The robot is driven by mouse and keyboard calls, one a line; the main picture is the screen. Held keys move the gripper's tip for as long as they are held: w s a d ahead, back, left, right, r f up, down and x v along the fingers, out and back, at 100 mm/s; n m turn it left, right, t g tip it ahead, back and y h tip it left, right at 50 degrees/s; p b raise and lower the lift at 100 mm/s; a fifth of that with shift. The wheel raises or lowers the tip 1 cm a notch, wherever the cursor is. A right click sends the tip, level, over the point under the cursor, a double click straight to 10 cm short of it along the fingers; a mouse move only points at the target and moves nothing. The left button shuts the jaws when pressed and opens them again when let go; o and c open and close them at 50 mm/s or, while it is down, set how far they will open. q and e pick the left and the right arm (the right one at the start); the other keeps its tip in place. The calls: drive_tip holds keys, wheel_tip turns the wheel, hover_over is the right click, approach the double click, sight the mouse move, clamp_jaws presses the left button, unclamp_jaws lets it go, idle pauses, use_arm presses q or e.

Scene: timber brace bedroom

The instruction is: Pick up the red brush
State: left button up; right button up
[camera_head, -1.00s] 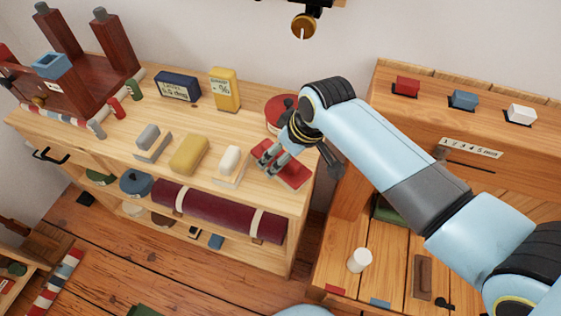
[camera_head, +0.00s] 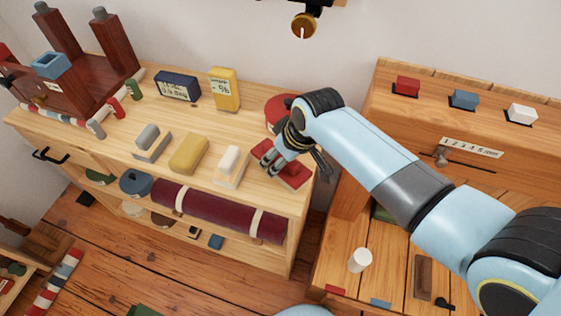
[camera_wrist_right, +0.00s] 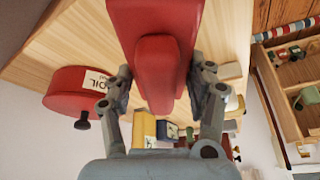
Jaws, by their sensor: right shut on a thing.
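The red brush (camera_head: 296,180) is at the right end of the light wooden shelf top, partly hidden by my right gripper (camera_head: 273,166). In the wrist view the red brush (camera_wrist_right: 157,65) has a flat body with a raised grip, and the two fingers of my right gripper (camera_wrist_right: 159,88) close on it from both sides. I cannot tell whether the brush touches the shelf top. My left gripper is not in view.
White (camera_head: 229,166), yellow (camera_head: 189,154) and grey (camera_head: 150,143) block-like brushes stand in a row to the left. A red round tin (camera_head: 276,112) is close behind my right gripper; it also shows in the wrist view (camera_wrist_right: 72,92). A wooden desk (camera_head: 420,130) stands to the right.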

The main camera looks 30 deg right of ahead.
drive_tip(key=shift+r, duration=0.1)
drive_tip(key=shift+c, duration=0.3)
wheel_tip(320, 180, up, 4)
drive_tip(key=shift+w+r, duration=0.1)
drive_tip(key=s+d+r, duration=0.6)
drive_tip(key=s+d, duration=0.2)
drive_tip(key=shift+s+r, duration=0.3)
